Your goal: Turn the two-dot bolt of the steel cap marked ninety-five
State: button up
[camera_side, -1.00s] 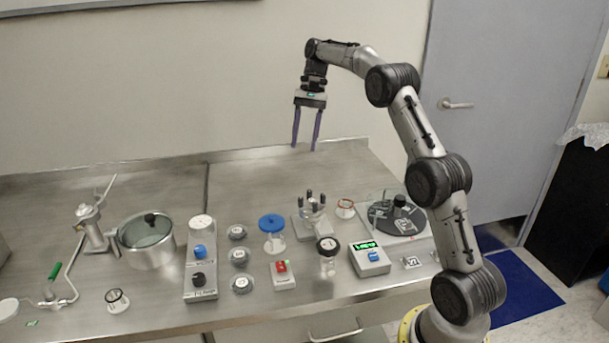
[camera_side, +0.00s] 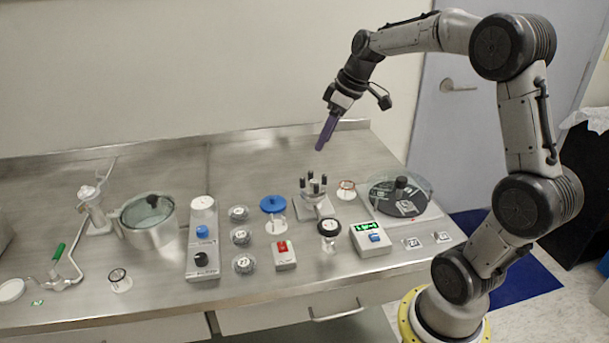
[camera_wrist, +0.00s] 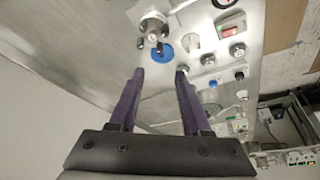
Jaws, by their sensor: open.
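A steel fitting (camera_side: 317,205) with several upright black-tipped posts stands at the back middle of the bench; it also shows in the wrist view (camera_wrist: 152,27). It may be the steel cap with bolts, but I cannot read a number or dots on it. My gripper (camera_side: 321,146) is open and empty, with purple fingers tilted in the air above the back of the bench. In the wrist view its fingertips (camera_wrist: 160,73) are apart, below the fitting in the picture.
A covered turntable (camera_side: 398,198) is at right, a pot (camera_side: 150,232) at left. The back strip is clear.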

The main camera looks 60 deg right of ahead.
aim_at(303, 178)
jog(key=x, duration=1.3)
jog(key=shift+w, duration=0.1)
grip_shut()
